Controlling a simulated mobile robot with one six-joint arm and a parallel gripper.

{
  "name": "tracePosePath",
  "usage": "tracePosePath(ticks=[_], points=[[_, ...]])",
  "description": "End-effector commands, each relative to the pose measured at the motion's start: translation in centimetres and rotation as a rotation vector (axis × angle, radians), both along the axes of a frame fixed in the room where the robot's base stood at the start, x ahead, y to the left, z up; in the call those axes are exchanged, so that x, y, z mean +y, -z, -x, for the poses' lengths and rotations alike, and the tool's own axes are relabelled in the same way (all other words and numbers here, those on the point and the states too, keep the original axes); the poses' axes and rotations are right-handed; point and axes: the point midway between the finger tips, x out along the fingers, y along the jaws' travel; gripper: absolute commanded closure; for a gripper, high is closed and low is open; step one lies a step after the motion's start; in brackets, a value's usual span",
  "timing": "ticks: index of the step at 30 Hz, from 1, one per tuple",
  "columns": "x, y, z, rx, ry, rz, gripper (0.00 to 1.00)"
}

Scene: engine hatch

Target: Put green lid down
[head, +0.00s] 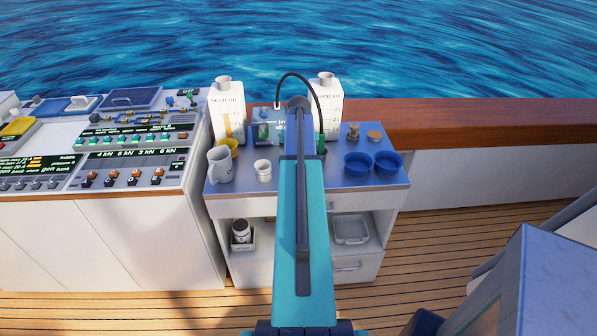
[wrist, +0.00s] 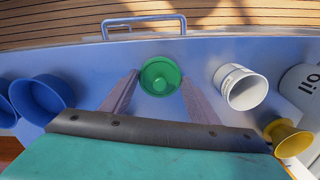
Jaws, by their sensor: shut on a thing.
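The green lid (wrist: 160,76) is round with a raised knob. In the wrist view it sits between the two fingertips of my gripper (wrist: 160,82), which is shut on it. Below it is the blue counter top (wrist: 200,55); I cannot tell whether the lid touches it. In the head view my own arm hides the lid and the fingers. A small dark green thing (head: 321,144) shows just right of my arm there; I cannot tell what it is.
Two blue bowls (head: 357,164) stand right of my arm. White oil jugs (head: 228,112) stand behind. The counter's front edge and a handle (wrist: 144,22) are close by.

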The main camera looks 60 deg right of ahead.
Motion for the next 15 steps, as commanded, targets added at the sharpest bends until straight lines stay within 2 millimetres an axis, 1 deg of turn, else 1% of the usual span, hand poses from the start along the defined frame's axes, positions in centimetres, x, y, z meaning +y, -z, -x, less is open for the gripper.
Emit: tracePosePath(ticks=[7,15], points=[[0.0,1.9,0.0,0.001,0.0,-0.002,0.66],[0.0,2.3,0.0,0.0,0.0,-0.001,0.66]])
